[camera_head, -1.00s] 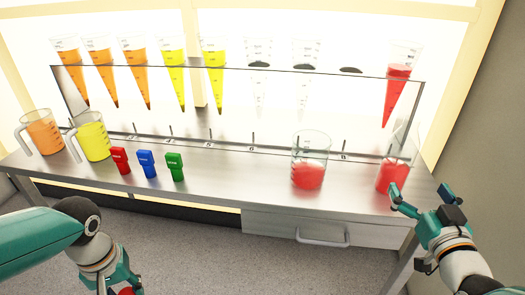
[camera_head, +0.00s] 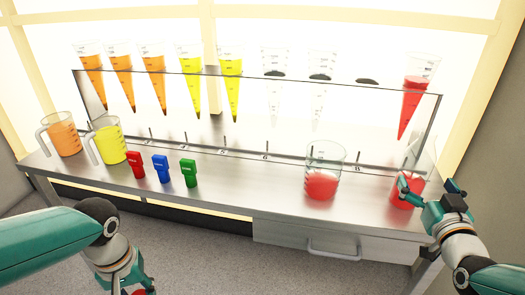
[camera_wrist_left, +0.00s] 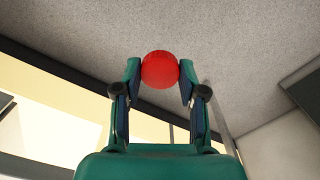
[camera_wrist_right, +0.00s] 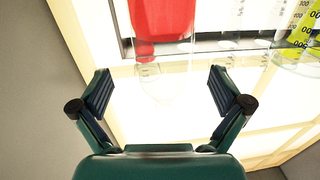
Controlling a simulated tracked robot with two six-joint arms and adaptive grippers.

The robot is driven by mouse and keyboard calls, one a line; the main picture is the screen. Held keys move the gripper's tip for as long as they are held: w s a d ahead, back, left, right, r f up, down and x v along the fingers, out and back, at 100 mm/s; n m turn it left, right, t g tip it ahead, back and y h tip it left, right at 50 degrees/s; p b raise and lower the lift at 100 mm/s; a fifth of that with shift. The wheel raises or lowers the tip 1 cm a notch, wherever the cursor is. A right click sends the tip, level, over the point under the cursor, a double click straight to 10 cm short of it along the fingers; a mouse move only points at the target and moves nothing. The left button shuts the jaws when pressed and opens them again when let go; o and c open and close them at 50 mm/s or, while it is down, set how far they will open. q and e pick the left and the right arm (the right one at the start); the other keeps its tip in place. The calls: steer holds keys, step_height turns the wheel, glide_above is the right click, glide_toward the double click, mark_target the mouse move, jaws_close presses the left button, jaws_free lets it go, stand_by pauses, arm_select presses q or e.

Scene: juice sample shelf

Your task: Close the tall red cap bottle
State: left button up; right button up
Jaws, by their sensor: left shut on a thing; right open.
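The tall clear bottle (camera_head: 402,200) with red liquid stands upright on the right end of the steel shelf. My right gripper (camera_head: 428,189) is open at its right front side, one finger overlapping it in the head view; I cannot tell if they touch. In the right wrist view, a red-filled vessel (camera_wrist_right: 160,18) lies beyond the open fingers (camera_wrist_right: 161,95), with nothing gripped. My left gripper (camera_wrist_left: 159,75) is shut on a round red cap (camera_wrist_left: 159,70). In the head view the cap (camera_head: 143,292) shows only partly at the bottom edge, in front of the shelf.
A wider beaker (camera_head: 323,185) of red liquid stands left of the bottle. Red (camera_head: 136,165), blue (camera_head: 160,168) and green (camera_head: 189,172) small pieces stand left, near orange (camera_head: 64,138) and yellow (camera_head: 109,143) jugs. A rack panel (camera_head: 300,110) holds conical tubes behind.

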mark_target(416, 167)
steer(key=w, duration=0.5)
steer(key=shift+d+r, duration=0.15)
steer(key=shift+r, duration=0.05)
steer(key=c, duration=1.7)
steer(key=shift+o, duration=0.2)
steer(key=shift+r, duration=0.15)
